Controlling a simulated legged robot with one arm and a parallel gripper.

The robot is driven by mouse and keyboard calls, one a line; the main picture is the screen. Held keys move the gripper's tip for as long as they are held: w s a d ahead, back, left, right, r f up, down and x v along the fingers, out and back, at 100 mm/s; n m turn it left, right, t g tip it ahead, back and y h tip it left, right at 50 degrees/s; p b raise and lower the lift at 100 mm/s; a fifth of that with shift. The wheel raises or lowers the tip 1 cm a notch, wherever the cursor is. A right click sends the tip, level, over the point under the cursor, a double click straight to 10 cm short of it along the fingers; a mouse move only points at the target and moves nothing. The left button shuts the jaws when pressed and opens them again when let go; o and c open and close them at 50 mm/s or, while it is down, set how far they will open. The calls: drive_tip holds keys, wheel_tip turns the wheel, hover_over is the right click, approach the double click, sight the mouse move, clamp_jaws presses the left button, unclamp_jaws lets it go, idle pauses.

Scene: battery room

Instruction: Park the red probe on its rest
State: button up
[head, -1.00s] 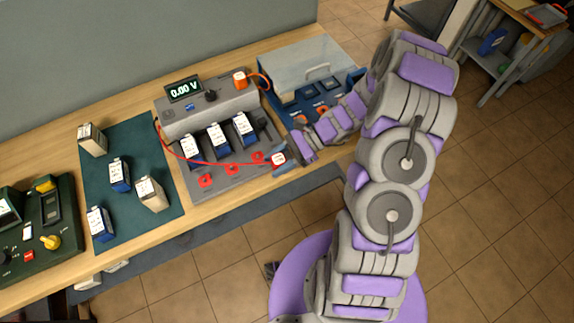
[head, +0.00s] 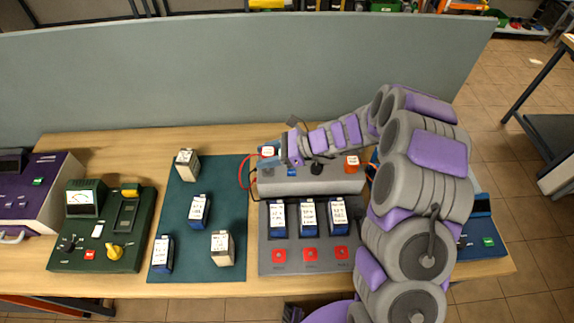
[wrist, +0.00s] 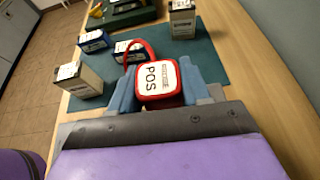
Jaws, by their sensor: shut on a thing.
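My gripper (head: 281,158) is at the back left corner of the grey meter console (head: 330,181). Its blue fingers are shut on the red probe (head: 268,151). In the wrist view, the probe (wrist: 158,84) has a white face marked POS and sits between the fingers (wrist: 157,88), with its red lead curling off to the left. An orange probe (head: 352,163) stands at the console's back right. The red probe's rest cannot be made out; my gripper covers part of the console's back left. I cannot tell whether the probe touches anything below it.
Three batteries (head: 308,217) stand in the console's slots above red pads (head: 311,254). Several batteries stand on the green mat (head: 205,262) to the left. A green tester (head: 100,232) is farther left. A grey partition (head: 190,82) rises behind the bench.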

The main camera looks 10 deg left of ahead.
sight(266, 170)
drive_tip(key=shift+w+a+r, duration=0.1)
drive_tip(key=shift+w+a, duration=0.15)
drive_tip(key=shift+a, duration=0.45)
drive_tip(key=shift+d+f+b, duration=0.45)
drive_tip(key=shift+d+b, duration=0.1)
drive_tip(key=shift+d, duration=0.25)
drive_tip(key=f+b, duration=0.1)
drive_tip(key=f, duration=0.1)
drive_tip(key=a+f+b, duration=0.1)
drive_tip(key=shift+f, duration=0.35)
drive_tip(key=shift+a+f+b, duration=0.3)
drive_tip(key=shift+f+b, duration=0.2)
drive_tip(key=shift+b, duration=0.05)
drive_tip(key=shift+d+r, duration=0.15)
drive_tip(key=shift+d, duration=0.6)
drive_tip(key=shift+s+a, duration=0.1)
drive_tip(key=shift+a, duration=0.55)
drive_tip(key=shift+p, duration=0.3)
drive_tip(key=shift+d+p, duration=0.3)
drive_tip(key=shift+d, duration=0.1)
drive_tip(key=shift+a+f, duration=0.1)
drive_tip(key=shift+f, duration=0.55)
